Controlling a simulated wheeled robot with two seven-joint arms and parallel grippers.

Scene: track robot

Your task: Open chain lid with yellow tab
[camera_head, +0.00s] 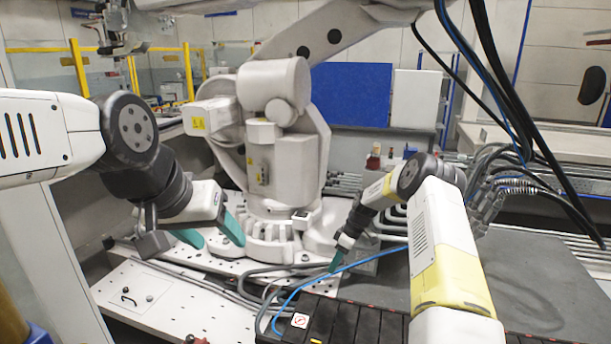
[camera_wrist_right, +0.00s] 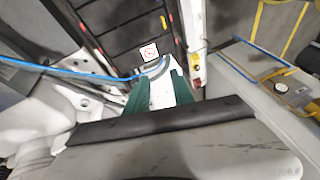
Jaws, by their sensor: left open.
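The chain (camera_head: 352,326) is a row of dark segments with small red marks at the bottom of the head view; it also shows at the top of the right wrist view (camera_wrist_right: 122,38). A small yellow tab (camera_head: 316,341) lies at the picture's lower edge and shows in the wrist view too (camera_wrist_right: 163,22). My left gripper (camera_head: 216,240) is open and empty over the white perforated plate, left of the chain.
A blue cable (camera_head: 345,266) runs past my right gripper and across the chain's end, near a white sign (camera_head: 300,320). Grey cables (camera_head: 262,270) lie beside it. A large white robot arm (camera_head: 275,150) stands behind. A grey flat surface (camera_head: 540,285) extends right.

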